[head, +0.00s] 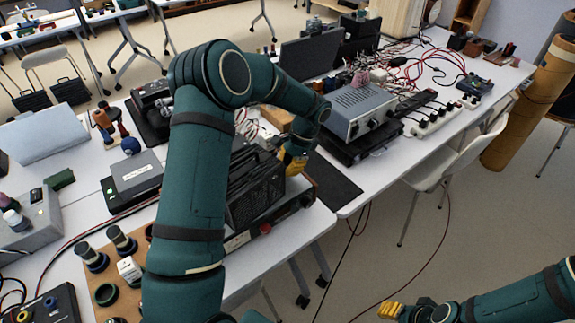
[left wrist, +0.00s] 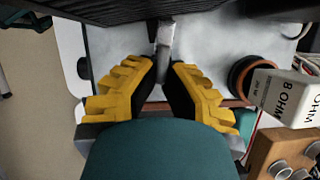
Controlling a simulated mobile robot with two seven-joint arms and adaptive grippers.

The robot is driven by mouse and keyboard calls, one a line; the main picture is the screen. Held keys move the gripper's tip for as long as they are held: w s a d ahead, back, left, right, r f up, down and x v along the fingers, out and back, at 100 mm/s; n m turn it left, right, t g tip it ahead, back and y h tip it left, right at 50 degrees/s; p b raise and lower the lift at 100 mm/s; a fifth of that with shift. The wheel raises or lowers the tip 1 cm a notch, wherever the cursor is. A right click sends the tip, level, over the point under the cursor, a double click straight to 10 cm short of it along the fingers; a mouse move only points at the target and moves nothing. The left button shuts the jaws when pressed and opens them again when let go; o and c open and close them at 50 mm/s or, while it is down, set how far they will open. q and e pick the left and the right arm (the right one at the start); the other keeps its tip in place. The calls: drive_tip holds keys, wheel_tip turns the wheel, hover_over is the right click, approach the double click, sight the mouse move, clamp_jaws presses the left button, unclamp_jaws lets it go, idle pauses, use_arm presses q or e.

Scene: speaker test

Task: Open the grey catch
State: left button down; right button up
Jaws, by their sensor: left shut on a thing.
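The grey catch (left wrist: 165,42) shows in the left wrist view as a narrow metal piece at the edge of a black ribbed case (left wrist: 110,12). My left gripper (left wrist: 166,72) has its yellow-backed fingers on either side of the catch's lower end and is shut on it. In the head view my left gripper (head: 292,163) is at the far right side of the black case (head: 258,190), and the catch is hidden there. My right gripper (head: 391,311) is low at the right, over the floor; its fingers are too small to read.
A white box marked 8 OHM (left wrist: 284,97) stands near my left gripper in the wrist view. A grey bench unit (head: 360,108) stands behind my left gripper in the head view. A white chair (head: 455,160) and open floor lie to the right.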

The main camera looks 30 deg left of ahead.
use_arm(q)
drive_tip(key=m, duration=0.1)
drive_tip(key=m+y+p, duration=0.1)
drive_tip(key=shift+s+d+m, duration=0.15)
drive_tip(key=shift+s+m, duration=0.05)
drive_tip(key=shift+m, duration=0.2)
drive_tip(key=m, duration=0.1)
drive_tip(key=m+t+p, duration=0.1)
drive_tip(key=m, duration=0.1)
drive_tip(key=shift+s+d+m+t+y, duration=0.2)
drive_tip(key=shift+m+t+y, duration=0.1)
drive_tip(key=shift+y, duration=0.1)
drive_tip(key=m+t, duration=0.1)
drive_tip(key=m, duration=0.1)
drive_tip(key=shift+s+m+p, duration=0.15)
drive_tip(key=shift+m+p, duration=0.15)
drive_tip(key=shift+s+m+t+y, duration=0.15)
drive_tip(key=shift+m+t, duration=0.2)
drive_tip(key=shift+m, duration=0.5)
drive_tip(key=shift+s+m+t+y, duration=0.15)
drive_tip(key=shift+m+t, duration=0.2)
drive_tip(key=shift+m, duration=0.5)
drive_tip(key=shift+w, duration=0.1)
drive_tip(key=c, duration=1.1)
unclamp_jaws()
drive_tip(key=shift+o, duration=0.2)
